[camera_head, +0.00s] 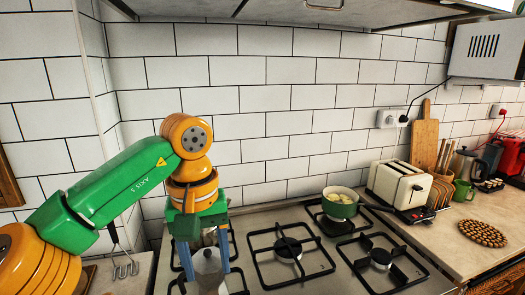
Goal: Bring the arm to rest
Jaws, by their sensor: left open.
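My left arm (125,185), green and orange, comes in from the left and bends downward over the stove. My left gripper (206,268) points down with its two blue fingers apart. It is open. A grey metal moka pot (208,266) stands on the left part of the hob, between or just behind the fingers. I cannot tell whether the fingers touch it. My right gripper is not in view.
The gas hob (262,217) has several black grates. A green pot (340,203) sits on the back right burner. A toaster (399,186), a cutting board (423,148) and a woven trivet (483,233) are on the right counter. A range hood (290,12) hangs above.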

